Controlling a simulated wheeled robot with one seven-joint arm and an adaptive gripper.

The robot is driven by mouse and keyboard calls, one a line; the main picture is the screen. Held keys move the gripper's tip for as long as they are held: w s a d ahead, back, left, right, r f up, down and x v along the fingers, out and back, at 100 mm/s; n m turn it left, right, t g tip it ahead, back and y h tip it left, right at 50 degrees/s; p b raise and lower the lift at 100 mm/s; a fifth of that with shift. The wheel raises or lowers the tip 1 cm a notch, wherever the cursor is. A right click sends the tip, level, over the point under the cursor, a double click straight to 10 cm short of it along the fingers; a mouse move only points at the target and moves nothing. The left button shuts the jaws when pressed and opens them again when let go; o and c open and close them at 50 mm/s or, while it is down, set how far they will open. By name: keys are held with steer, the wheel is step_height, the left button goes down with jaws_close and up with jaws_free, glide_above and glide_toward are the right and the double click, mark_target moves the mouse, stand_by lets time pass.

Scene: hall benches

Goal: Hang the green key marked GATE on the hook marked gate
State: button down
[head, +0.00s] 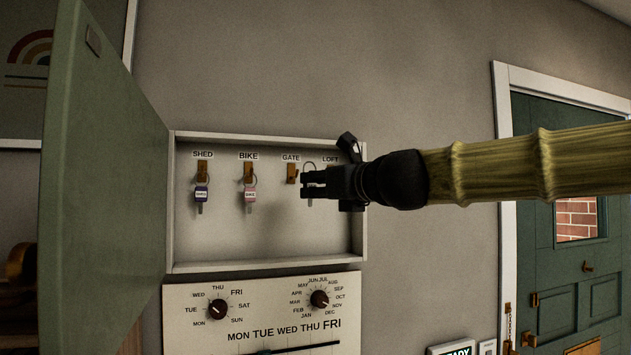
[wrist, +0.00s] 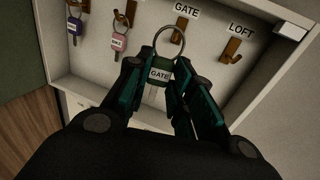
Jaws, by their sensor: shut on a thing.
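My gripper (head: 312,184) is shut on the green key marked GATE (wrist: 159,74), in front of the open key cabinet. In the wrist view my gripper (wrist: 160,80) holds the green tag between its fingertips, with the key's ring (wrist: 170,33) standing up above them. In the head view the ring shows above the fingers, and the tag is mostly hidden by them. The brown hook marked GATE (head: 292,174) is bare; it also shows in the wrist view (wrist: 183,27), up and right of the ring. The ring looks apart from the hook, though its depth is hard to judge.
The LOFT hook (wrist: 231,49) is bare. The cabinet's green door (head: 100,150) stands open at left. A dial panel (head: 262,310) lies below.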

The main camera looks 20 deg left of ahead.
steer(key=shift+w+a+r, duration=0.1)
steer(key=shift+a+r, duration=0.1)
steer(key=shift+a, duration=0.15)
steer(key=w+a+f, duration=0.2)
steer(key=w+a, duration=0.3)
steer(key=w, duration=0.2)
steer(key=shift+w+p, duration=0.3)
steer(key=shift+w, duration=0.1)
stand_by(1.2)
steer(key=shift+a+f, duration=0.1)
steer(key=shift+f, duration=0.05)
stand_by(0.5)
steer(key=c, duration=1.2)
jaws_free()
steer(key=shift+o, duration=0.2)
